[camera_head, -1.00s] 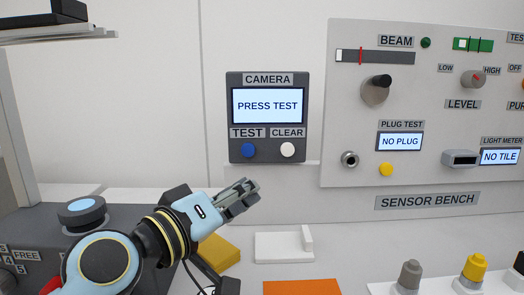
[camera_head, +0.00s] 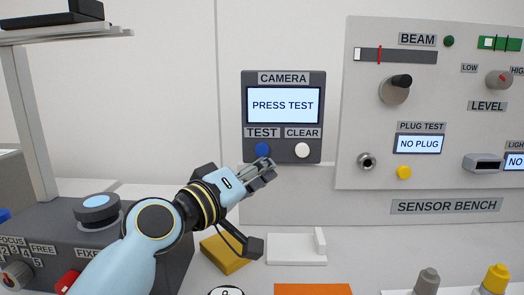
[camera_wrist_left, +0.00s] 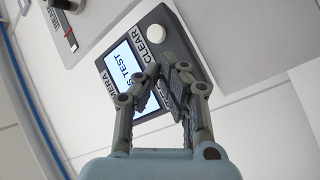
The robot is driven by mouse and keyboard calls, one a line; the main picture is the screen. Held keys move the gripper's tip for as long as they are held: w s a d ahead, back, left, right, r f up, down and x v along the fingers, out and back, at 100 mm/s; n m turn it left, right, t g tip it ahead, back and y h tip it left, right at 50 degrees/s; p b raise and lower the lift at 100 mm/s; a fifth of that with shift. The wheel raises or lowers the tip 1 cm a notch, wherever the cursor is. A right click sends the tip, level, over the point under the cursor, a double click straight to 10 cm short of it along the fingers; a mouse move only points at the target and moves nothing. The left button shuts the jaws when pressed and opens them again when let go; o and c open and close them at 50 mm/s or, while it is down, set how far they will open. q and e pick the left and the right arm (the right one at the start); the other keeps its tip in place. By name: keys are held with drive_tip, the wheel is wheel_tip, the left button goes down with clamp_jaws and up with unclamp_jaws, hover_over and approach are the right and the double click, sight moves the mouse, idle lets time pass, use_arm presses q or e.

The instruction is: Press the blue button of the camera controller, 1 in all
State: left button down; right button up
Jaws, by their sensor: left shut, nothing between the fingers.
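The camera controller (camera_head: 283,85) is a dark grey box on the back wall, its screen reading "PRESS TEST". Its blue button (camera_head: 262,149) is at the lower left under the TEST label, with a white button (camera_head: 302,150) under CLEAR to its right. My left gripper (camera_head: 267,168) is shut and empty, its fingertips just below the blue button in the head view. Whether they touch it, I cannot tell. In the left wrist view the controller (camera_wrist_left: 190,62) lies beyond the left gripper (camera_wrist_left: 165,72); the fingers hide the blue button there. My right gripper is not in view.
The sensor bench panel (camera_head: 447,205) with knobs and sockets stands to the right. A white holder (camera_head: 297,248), a yellow block (camera_head: 222,254) and an orange piece (camera_head: 312,289) lie on the bench below. A dark console (camera_head: 60,240) is at the left.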

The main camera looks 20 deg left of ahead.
sight(262, 150)
use_arm(q)
drive_tip(key=shift+w+a+b, duration=0.15)
drive_tip(key=shift+w+a, duration=0.15)
drive_tip(key=shift+w, duration=0.65)
drive_tip(key=shift+w+a+b, duration=0.15)
drive_tip(key=shift+w+a, duration=0.1)
drive_tip(key=shift+w, duration=0.65)
drive_tip(key=shift+w, duration=0.1)
drive_tip(key=shift+w+a, duration=0.1)
drive_tip(key=shift+w, duration=0.2)
drive_tip(key=shift+w+a+b, duration=0.1)
drive_tip(key=shift+w+b, duration=0.2)
drive_tip(key=shift+w, duration=0.1)
idle(0.5)
drive_tip(key=shift+s, duration=0.1)
drive_tip(key=shift+s+d, duration=0.2)
drive_tip(key=shift+s, duration=0.5)
